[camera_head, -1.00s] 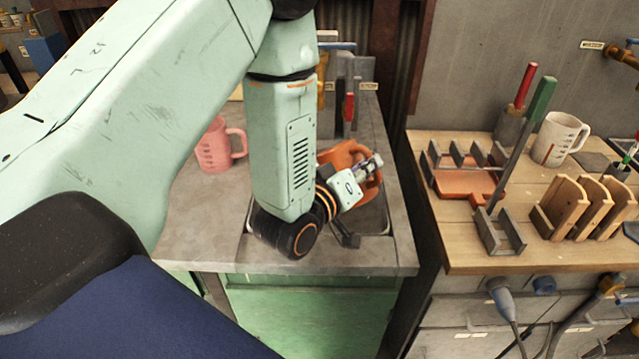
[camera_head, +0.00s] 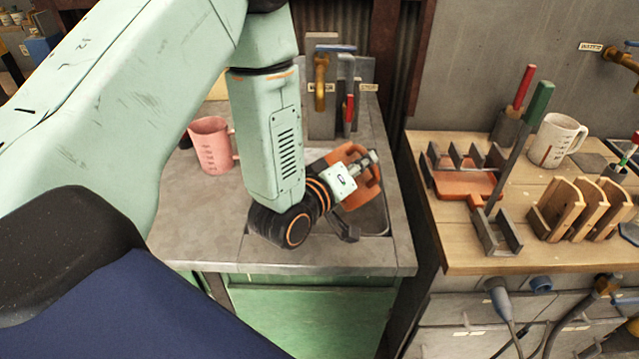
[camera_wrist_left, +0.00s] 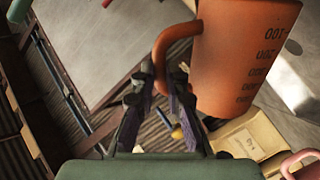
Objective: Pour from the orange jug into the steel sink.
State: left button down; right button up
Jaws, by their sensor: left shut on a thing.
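The orange jug (camera_head: 352,155) is over the steel sink (camera_head: 374,222) in the head view, tilted and partly covered by my gripper. My left gripper (camera_head: 368,168) is shut on its handle. In the left wrist view the jug (camera_wrist_left: 240,60) fills the upper right, with dark scale marks on its side, and its handle (camera_wrist_left: 165,48) runs down between my fingers (camera_wrist_left: 160,88). My arm and the jug hide much of the sink. I see no liquid stream. My right gripper is not in view.
A pink jug (camera_head: 212,146) stands on the counter left of my arm. A brass tap (camera_head: 321,82) rises behind the sink. A wooden bench (camera_head: 455,258) at right carries racks, a white jug (camera_head: 558,140) and tools. Bare counter (camera_head: 205,225) lies left of the sink.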

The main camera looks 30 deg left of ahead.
aim_at(349, 152)
pick_arm(q)
jog(key=shift+w, duration=0.1)
dwell(0.3)
jog(key=shift+a+r+n+p, duration=0.15)
jog(key=shift+a+n+p, duration=0.25)
jog(key=shift+n, duration=0.1)
jog(key=shift+w+a+n+p, duration=0.15)
jog(key=shift+a+n+p, duration=0.15)
jog(key=shift+a+n, duration=0.2)
dwell(0.5)
jog(key=shift+w+a+n+g+h, duration=0.1)
jog(key=shift+a+n+g+h, duration=0.2)
jog(key=shift+a+n+h, duration=0.15)
jog(key=shift+a, duration=0.15)
dwell(0.3)
jog(key=shift+w+a+n+p, duration=0.1)
jog(key=shift+a+n+p, duration=0.3)
jog(key=shift+n, duration=0.15)
jog(key=shift+w+a+f+n, duration=0.1)
jog(key=shift+a+f+n, duration=0.2)
dwell(0.5)
